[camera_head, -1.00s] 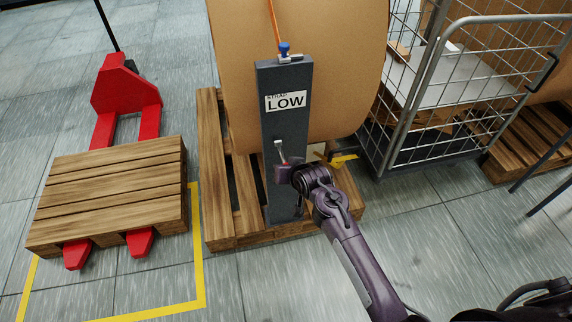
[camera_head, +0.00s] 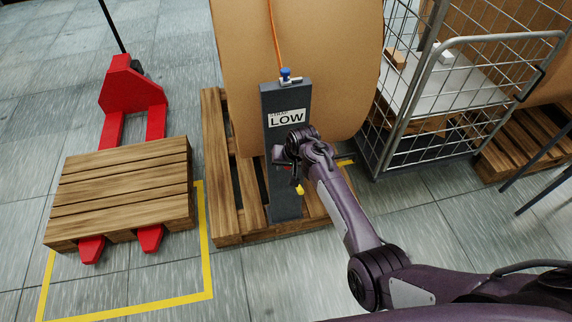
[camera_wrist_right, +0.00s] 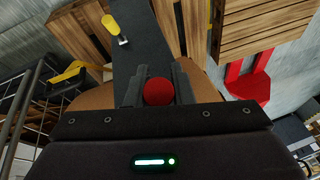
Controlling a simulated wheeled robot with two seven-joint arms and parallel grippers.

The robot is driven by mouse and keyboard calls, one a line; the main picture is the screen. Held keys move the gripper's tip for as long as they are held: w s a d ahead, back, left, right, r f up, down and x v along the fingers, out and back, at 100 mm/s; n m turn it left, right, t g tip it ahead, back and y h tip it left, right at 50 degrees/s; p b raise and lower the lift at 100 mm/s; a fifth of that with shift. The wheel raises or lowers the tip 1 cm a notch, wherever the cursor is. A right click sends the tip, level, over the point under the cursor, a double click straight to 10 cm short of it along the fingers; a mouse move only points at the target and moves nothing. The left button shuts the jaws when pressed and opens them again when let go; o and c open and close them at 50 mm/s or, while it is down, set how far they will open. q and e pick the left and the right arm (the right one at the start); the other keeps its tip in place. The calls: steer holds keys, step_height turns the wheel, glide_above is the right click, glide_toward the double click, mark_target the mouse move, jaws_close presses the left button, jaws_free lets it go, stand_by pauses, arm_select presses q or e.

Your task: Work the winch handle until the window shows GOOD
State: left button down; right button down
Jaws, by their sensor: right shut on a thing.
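The dark grey winch post (camera_head: 285,208) stands upright in front of a large brown roll. Its window (camera_head: 287,118) reads LOW. My right gripper (camera_head: 278,154) is at the post just below the window and hides most of the winch handle in the head view. In the right wrist view, the handle's round red knob (camera_wrist_right: 158,92) sits between the two fingers, and the gripper is shut on it. A small yellow-tipped lever (camera_head: 299,189) is low on the post; it also shows in the right wrist view (camera_wrist_right: 110,24). My left gripper is not in view.
The brown roll (camera_head: 335,60) rests on a wooden pallet (camera_head: 222,190), with an orange strap (camera_head: 274,35) over it. A wire cage trolley (camera_head: 440,95) stands close on the right. A red pallet truck (camera_head: 130,92) carrying an empty pallet (camera_head: 120,190) stands left, by yellow floor lines.

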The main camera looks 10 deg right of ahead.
steer(key=shift+w+r, duration=0.1)
steer(key=shift+r, duration=0.05)
steer(key=c, duration=1.3)
jaws_free()
steer(key=shift+o, duration=0.2)
steer(key=shift+v, duration=3.8)
